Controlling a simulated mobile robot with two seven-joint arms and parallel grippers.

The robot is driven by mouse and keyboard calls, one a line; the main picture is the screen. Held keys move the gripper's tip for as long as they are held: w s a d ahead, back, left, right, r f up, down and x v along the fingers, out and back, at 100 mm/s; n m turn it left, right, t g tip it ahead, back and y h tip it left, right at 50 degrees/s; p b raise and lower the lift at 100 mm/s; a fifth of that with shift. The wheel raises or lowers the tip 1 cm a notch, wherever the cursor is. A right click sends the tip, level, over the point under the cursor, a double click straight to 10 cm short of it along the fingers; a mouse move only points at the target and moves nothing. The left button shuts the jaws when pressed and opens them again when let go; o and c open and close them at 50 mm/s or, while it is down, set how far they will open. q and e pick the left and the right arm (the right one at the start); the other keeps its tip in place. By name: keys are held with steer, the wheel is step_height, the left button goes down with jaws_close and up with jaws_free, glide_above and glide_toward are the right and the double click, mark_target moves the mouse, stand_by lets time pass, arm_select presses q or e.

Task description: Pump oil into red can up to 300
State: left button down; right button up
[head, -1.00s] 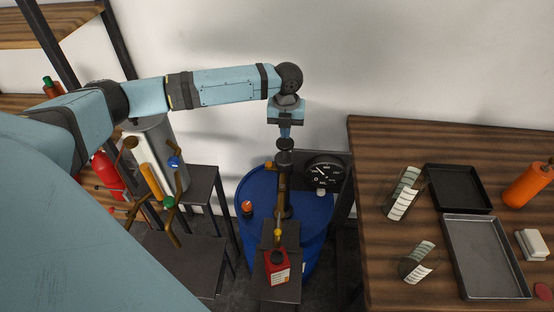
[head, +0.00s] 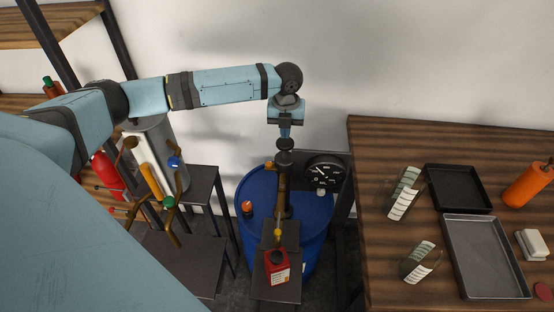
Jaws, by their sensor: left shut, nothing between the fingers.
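The red can (head: 277,268) stands upright on a small dark stand (head: 270,292), with a pale label on its front. A brass-coloured spout (head: 279,222) reaches over it from the pump on the blue drum (head: 313,219). A round black gauge (head: 326,174) with a white needle is mounted right of the pump; its numbers are too small to read. My left gripper (head: 285,136) is shut, pointing down at the top of the pump, directly above its dark knob (head: 285,144). The right gripper is not in view.
A wooden table (head: 380,290) at the right holds a black tray (head: 458,188), a grey tray (head: 487,255), two clear graduated vessels (head: 405,193), and an orange bottle (head: 528,185). At the left are a fire extinguisher (head: 107,175), a grey cylinder and several coloured-handled valves.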

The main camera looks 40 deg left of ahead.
mark_target(285, 142)
arm_select(q)
steer(key=shift+f, duration=0.55)
steer(key=shift+s+f+b, duration=0.1)
steer(key=shift+f+b, duration=0.4)
steer(key=shift+f, duration=1.8)
step_height(285, 142, up, 5)
steer(key=p, duration=0.5)
step_height(285, 142, up, 4)
steer(key=p, duration=0.3)
steer(key=shift+f+p, duration=0.1)
steer(key=shift+p, duration=0.2)
steer(key=shift+f, duration=0.1)
